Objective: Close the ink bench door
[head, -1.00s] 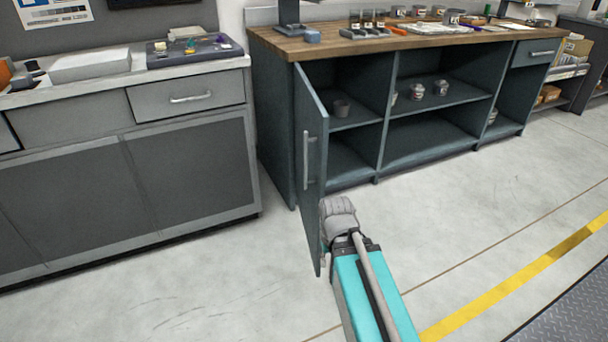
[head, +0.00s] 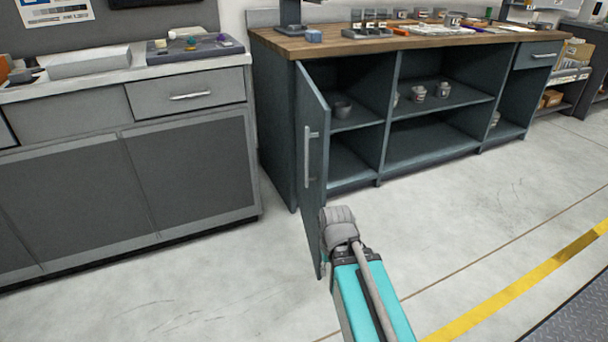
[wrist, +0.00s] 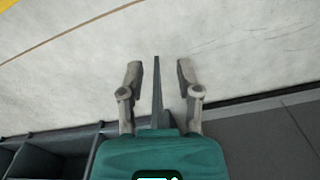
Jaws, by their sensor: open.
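The ink bench (head: 440,52) has a wooden top and dark blue-grey open compartments. Its door (head: 312,150) hangs at the left compartment and stands wide open toward me, with a vertical silver handle (head: 307,156) on its left face. My gripper (wrist: 158,74) is open in the wrist view. The door's thin edge (wrist: 157,95) shows between the two fingers, with a gap on each side. In the head view my wrist is beside the lower free end of the door, and my fingers are mostly hidden there.
A grey cabinet (head: 190,170) with a drawer stands to the left of the door. Cups and tins (head: 418,92) sit on the bench's inner shelves. The pale floor (head: 480,220) in front of the bench is clear.

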